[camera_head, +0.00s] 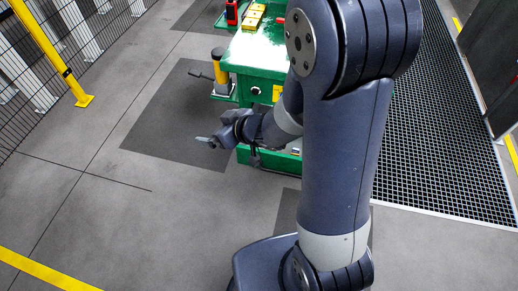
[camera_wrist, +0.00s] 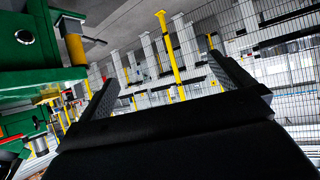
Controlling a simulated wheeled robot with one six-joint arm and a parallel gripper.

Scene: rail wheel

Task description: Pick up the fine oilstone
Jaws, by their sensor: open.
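I cannot pick out the fine oilstone for certain in either view. My gripper (camera_head: 212,140) hangs in front of the green workbench (camera_head: 253,54), out over the floor and pointing left, away from the bench top. In the wrist view my gripper (camera_wrist: 162,78) shows two dark fingers spread wide with nothing between them. My arm covers the right part of the bench, so things there are hidden.
A mesh fence (camera_head: 60,45) runs at far left, a floor grating (camera_head: 440,120) at right. Floor at left is clear.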

